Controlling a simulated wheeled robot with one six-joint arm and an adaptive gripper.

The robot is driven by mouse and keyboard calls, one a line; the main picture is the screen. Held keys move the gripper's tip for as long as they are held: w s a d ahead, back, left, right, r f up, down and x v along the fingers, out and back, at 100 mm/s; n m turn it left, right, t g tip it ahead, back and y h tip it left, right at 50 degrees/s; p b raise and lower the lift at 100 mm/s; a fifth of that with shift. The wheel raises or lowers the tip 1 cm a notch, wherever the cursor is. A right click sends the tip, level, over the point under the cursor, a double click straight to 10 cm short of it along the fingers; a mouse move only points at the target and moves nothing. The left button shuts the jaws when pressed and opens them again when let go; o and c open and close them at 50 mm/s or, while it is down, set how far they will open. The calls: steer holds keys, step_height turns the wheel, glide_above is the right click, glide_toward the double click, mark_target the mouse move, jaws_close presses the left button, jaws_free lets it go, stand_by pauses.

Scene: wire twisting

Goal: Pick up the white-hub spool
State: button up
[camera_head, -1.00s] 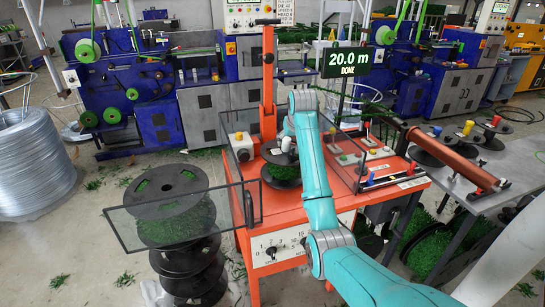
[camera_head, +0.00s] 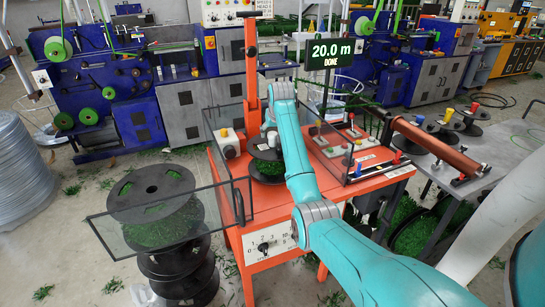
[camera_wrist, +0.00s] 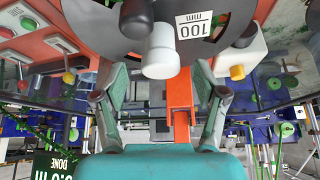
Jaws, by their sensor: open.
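The white-hub spool (camera_head: 267,168) stands upright on the orange machine (camera_head: 245,215), a black-flanged reel wound with green wire. In the wrist view its white hub (camera_wrist: 161,52) and dark flange (camera_wrist: 105,18) with a "100 mm" label fill the top. My gripper (camera_wrist: 160,78) is open, one finger on each side of the picture, and the hub shows between and just beyond the fingertips. Nothing is held. In the head view my gripper (camera_head: 268,135) is over the spool and partly hidden by my arm.
A clear panel (camera_head: 165,222) stands swung open at the machine's left, in front of a stack of black spools (camera_head: 150,190). More clear guards and an orange post (camera_head: 251,70) surround the work area. Yellow-, red- and blue-hub spools (camera_head: 447,135) sit on the grey bench at right. The sign reads "20.0 m DONE".

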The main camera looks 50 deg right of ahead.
steer(key=shift+x, duration=1.35)
jaws_close()
steer(key=shift+r, duration=0.1)
steer(key=shift+r, duration=0.1)
